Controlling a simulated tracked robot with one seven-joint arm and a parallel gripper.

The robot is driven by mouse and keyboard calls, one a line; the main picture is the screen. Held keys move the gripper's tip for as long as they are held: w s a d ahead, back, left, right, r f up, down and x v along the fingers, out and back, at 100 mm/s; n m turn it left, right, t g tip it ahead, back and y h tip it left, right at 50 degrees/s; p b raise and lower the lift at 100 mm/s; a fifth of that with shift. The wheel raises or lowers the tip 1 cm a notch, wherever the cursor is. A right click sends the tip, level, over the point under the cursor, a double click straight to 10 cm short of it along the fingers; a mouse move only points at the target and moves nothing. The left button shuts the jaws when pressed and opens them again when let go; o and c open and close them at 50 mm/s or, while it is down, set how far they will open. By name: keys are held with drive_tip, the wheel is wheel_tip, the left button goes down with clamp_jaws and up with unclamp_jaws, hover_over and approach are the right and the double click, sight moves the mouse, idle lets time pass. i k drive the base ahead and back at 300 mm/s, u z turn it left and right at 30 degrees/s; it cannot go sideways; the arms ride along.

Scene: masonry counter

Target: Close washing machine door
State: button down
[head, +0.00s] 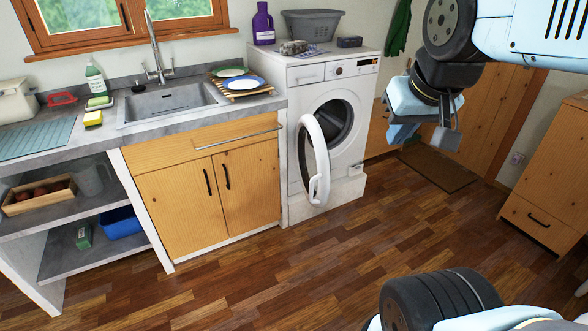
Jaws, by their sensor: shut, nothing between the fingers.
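The white washing machine (355,75) stands at the right end of the counter. Its round door (318,188) is open, swung out to the left on the front, with a white ring frame. The dark drum opening (334,122) shows behind it. My gripper (425,140) hangs in the air to the right of the machine, apart from the door. It is shut and empty. Its fingertips are partly hidden by the angle of my wrist.
A grey basket (312,25), a purple bottle (263,24) and small items sit on the machine. The counter with a sink (172,103) and wooden cupboard (207,195) is to the left. A wooden cabinet (548,170) stands at right. The floor (310,260) in front is clear.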

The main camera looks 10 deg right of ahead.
sight(318, 198)
drive_tip(key=u, duration=0.15)
drive_tip(key=i, duration=1)
drive_tip(key=z, duration=0.05)
